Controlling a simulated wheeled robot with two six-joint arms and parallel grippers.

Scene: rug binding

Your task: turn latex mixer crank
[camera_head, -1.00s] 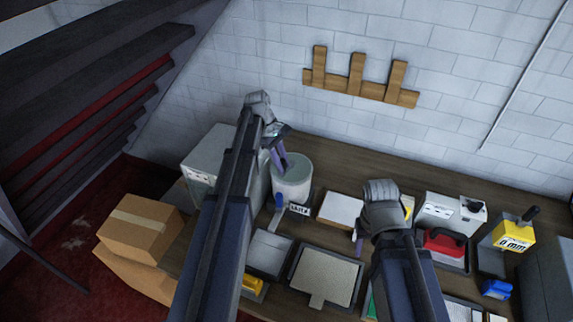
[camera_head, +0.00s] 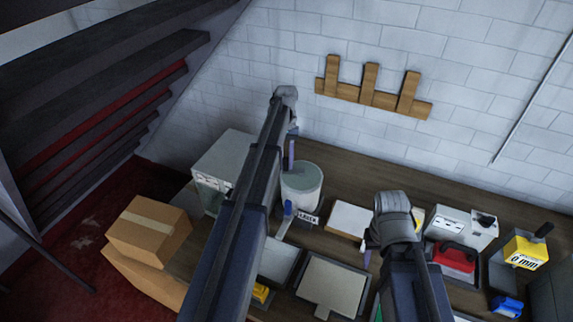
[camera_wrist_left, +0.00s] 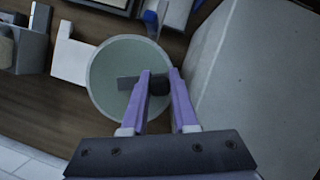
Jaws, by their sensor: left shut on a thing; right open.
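The latex mixer is a pale cylindrical pot (camera_head: 304,190) with a label at its front, standing on the bench left of centre. In the left wrist view the pot (camera_wrist_left: 103,85) is seen from above, with greenish liquid inside. A dark crank knob (camera_wrist_left: 159,84) sits over the pot, at the end of a grey bar (camera_wrist_left: 127,83). My left gripper (camera_wrist_left: 158,80) has its purple fingers shut on the knob. In the head view my left gripper (camera_head: 291,155) is partly hidden by its arm. My right gripper (camera_head: 367,256) hangs over the bench, apart from the pot; its fingers barely show.
A grey box (camera_head: 226,160) stands close to the pot's left. A blue-handled tool (camera_head: 287,209) lies in front of it. Cardboard boxes (camera_head: 148,230) stand at left.

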